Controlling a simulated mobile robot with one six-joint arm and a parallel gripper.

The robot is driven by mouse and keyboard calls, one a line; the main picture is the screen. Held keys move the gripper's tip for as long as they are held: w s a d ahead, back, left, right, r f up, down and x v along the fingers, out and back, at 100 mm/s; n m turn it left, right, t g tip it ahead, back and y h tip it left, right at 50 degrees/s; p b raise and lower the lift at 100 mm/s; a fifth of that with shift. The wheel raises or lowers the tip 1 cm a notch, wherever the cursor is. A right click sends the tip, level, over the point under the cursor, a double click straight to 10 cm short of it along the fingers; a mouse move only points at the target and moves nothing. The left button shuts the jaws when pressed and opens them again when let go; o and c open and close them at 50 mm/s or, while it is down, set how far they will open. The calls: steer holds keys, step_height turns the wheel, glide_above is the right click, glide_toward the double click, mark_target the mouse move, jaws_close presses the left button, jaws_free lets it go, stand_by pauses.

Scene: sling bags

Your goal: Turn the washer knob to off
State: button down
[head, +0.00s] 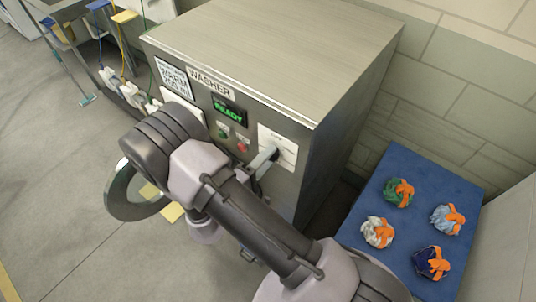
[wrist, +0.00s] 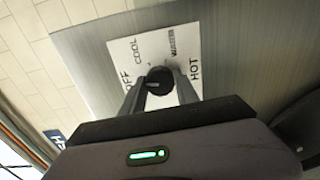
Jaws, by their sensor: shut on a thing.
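The washer (head: 280,50) is a grey metal cabinet with a green READY display (head: 228,110). Its black round knob (wrist: 158,80) sits on a white dial plate (wrist: 125,57), which also shows in the head view (head: 285,148). The plate reads OFF at the left, COOL, WARM and HOT at the right. My gripper (wrist: 159,77) is shut on the knob, one finger on each side. In the head view my gripper (head: 265,162) reaches the plate, and the knob is mostly hidden. I cannot tell which label the knob's mark faces.
The round washer door (head: 118,195) stands open at the left, partly behind my arm. Green and red buttons (head: 242,147) are left of the dial. A blue mat (head: 375,185) at the right bears several cloth bundles with orange ties (head: 399,193). Open floor lies at the left.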

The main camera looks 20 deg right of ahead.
steer(key=shift+n+p, duration=0.4)
steer(key=shift+n, duration=0.8)
steer(key=c, duration=0.9)
jaws_free()
steer(key=b+v, duration=0.1)
steer(key=v, duration=1.6)
steer(key=shift+s+a, duration=0.15)
steer(key=shift+a, duration=0.05)
